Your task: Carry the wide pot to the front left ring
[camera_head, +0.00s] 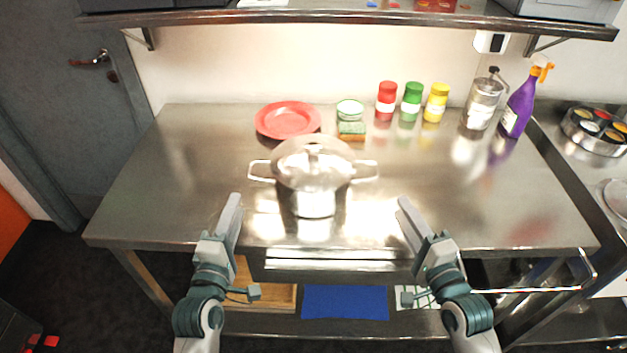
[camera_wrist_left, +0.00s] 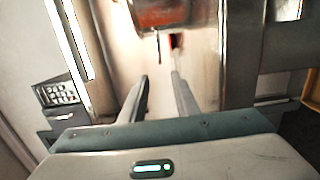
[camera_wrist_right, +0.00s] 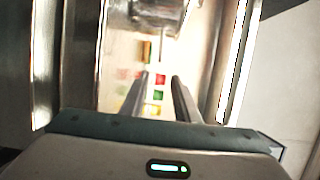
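The wide pot (camera_head: 313,170) is shiny steel with a lid and two side handles. It stands upright on the steel table (camera_head: 180,190), near the middle. My left gripper (camera_head: 236,200) is in front of the pot and left of it, apart from the left handle. In the left wrist view its fingers (camera_wrist_left: 160,80) stand apart with nothing between them. My right gripper (camera_head: 404,202) is in front and right of the pot, apart from the right handle. In the right wrist view its fingers (camera_wrist_right: 160,80) are apart and empty. I see no cooking ring.
Behind the pot are a red plate (camera_head: 288,119), a sponge (camera_head: 351,130), a small bowl (camera_head: 349,109), and red (camera_head: 386,101), green (camera_head: 411,101) and yellow (camera_head: 436,102) jars. A dispenser (camera_head: 482,103) and purple spray bottle (camera_head: 519,105) stand right. The table's left side is clear.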

